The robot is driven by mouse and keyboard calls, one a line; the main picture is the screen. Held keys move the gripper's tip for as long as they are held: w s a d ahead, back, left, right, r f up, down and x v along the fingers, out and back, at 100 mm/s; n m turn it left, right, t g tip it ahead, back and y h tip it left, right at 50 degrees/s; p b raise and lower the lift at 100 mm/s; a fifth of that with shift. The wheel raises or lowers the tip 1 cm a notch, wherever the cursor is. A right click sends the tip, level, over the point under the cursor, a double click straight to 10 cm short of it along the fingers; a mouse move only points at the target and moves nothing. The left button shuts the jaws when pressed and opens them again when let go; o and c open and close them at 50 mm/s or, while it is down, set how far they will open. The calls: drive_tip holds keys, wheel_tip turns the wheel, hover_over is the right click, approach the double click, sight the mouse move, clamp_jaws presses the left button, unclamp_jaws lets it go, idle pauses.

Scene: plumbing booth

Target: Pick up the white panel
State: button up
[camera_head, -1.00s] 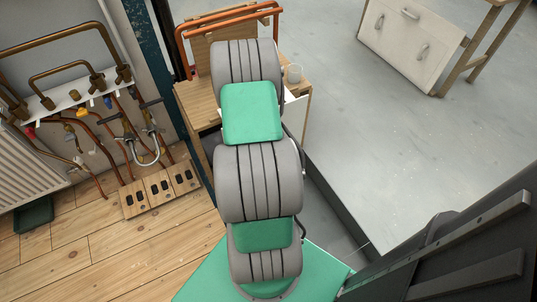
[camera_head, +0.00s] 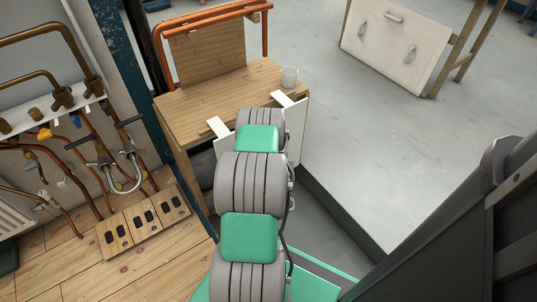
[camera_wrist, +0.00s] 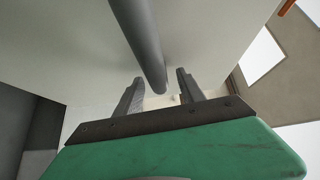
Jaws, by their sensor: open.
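The white panel (camera_head: 296,135) stands upright at the near side of the wooden bench (camera_head: 225,92). Two pale tabs at its top reach over the bench's front edge. My arm hides its middle and my gripper in the head view. In the wrist view, my gripper (camera_wrist: 160,76) is open, with its two fingers apart. A grey round bar (camera_wrist: 142,38) runs down between the fingers in the picture, in front of a large pale surface (camera_wrist: 60,45) that looks like the panel. I cannot tell whether the fingers touch the bar.
A clear cup (camera_head: 289,76) stands at the bench's right back corner. An orange pipe frame (camera_head: 267,35) rises behind the bench. Copper pipes and valves (camera_head: 125,150) line the wall at left. A white cabinet (camera_head: 392,45) stands at back right. Grey floor (camera_head: 340,130) is clear at right.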

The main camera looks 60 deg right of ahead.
drive_tip(key=shift+w+d, duration=0.1)
drive_tip(key=shift+d, duration=0.05)
drive_tip(key=shift+c, duration=0.3)
clamp_jaws()
idle(0.9)
drive_tip(key=shift+r, duration=0.1)
